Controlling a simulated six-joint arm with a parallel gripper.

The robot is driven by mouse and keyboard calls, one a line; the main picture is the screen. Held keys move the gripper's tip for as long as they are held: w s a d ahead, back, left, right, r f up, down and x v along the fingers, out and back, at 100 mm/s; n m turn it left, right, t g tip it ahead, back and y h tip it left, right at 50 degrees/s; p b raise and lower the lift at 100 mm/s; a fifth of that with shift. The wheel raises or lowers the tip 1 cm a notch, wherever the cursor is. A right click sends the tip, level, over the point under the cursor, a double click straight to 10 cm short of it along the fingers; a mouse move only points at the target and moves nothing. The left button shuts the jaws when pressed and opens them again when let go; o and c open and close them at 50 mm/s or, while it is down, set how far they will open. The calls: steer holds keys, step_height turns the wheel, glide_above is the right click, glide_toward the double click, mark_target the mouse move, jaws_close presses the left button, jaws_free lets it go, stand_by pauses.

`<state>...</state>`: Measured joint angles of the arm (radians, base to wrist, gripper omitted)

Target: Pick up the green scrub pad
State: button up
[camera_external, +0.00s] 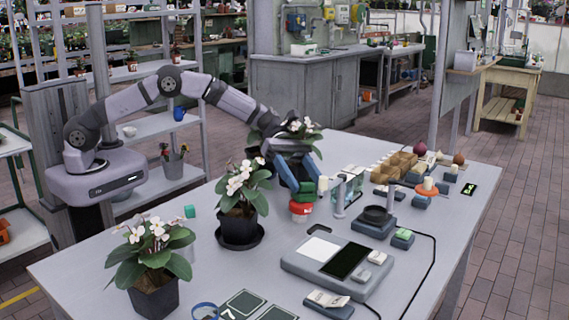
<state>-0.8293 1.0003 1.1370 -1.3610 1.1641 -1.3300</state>
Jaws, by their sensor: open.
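My gripper (304,186), with blue fingers, points down near the middle of the table, just above a small red and white tub (300,211). A green patch shows at the fingertips; I cannot tell whether it is a pad or part of the fingers. The jaws are open. A small block with a green top (403,234), which looks like the green scrub pad, lies on the table to the right of my gripper, beside a black round dish on a blue-grey base (375,219).
Potted flowering plants (240,208) stand left of my gripper, one more (153,292) at the front left, and another behind the arm. A grey flat device (337,267) lies in front. Wooden blocks (398,165) and small items crowd the back right. A black cable runs along the right.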

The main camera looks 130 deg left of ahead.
mark_target(307, 183)
steer(key=shift+w+d+f, duration=0.2)
steer(key=shift+w, duration=0.25)
steer(key=c, duration=1.2)
step_height(307, 183, up, 10)
steer(key=shift+r+b, duration=0.1)
steer(key=shift+b, duration=0.25)
